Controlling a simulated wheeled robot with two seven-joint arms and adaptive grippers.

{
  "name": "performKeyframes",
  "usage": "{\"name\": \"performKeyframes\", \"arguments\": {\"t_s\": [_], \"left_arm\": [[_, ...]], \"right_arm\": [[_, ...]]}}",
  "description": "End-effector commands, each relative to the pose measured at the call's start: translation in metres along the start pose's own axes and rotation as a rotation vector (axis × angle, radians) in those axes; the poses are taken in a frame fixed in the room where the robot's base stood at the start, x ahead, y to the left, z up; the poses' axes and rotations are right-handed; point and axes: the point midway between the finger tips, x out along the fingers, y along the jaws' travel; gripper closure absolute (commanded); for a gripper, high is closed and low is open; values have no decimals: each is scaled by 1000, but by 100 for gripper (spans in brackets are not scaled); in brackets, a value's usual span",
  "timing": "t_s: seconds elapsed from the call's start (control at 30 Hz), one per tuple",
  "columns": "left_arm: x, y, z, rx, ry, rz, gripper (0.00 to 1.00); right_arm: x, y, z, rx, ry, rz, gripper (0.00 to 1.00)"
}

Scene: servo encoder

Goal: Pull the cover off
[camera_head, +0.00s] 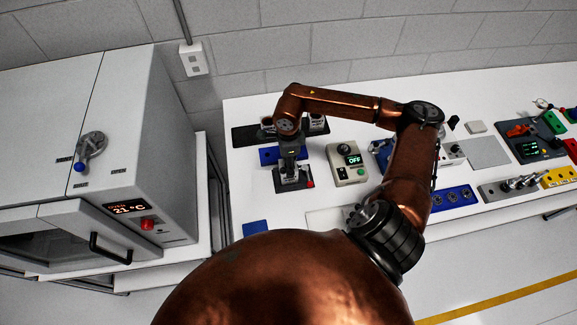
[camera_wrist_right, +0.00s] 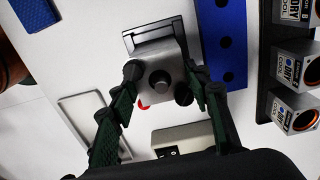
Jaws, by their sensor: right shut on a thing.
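A grey square unit (camera_head: 291,174) stands on a dark base on the white table in the head view. In the right wrist view its light grey housing, which I take for the cover (camera_wrist_right: 153,54), shows a dark round knob in the middle. My right gripper (camera_head: 291,148) points down over the unit. In the wrist view the fingers of the right gripper (camera_wrist_right: 160,80) are on either side of the grey housing and shut on it. The seam between cover and unit is hidden from me. My left gripper is not in view.
A control box (camera_head: 348,164) reading OFF stands just right of the unit. A blue holed block (camera_head: 268,155) and a dark rack (camera_head: 245,135) of boxes are behind it. A blue pad (camera_head: 255,227) lies in front. An oven (camera_head: 95,150) stands left.

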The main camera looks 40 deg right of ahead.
Motion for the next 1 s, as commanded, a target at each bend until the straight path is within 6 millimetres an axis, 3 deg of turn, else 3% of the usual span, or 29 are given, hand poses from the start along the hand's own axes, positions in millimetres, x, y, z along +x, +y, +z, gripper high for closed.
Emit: {"name": "performKeyframes", "arguments": {"t_s": [1.0], "left_arm": [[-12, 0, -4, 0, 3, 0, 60]], "right_arm": [[-26, 0, 0, 0, -1, -1, 79]]}}
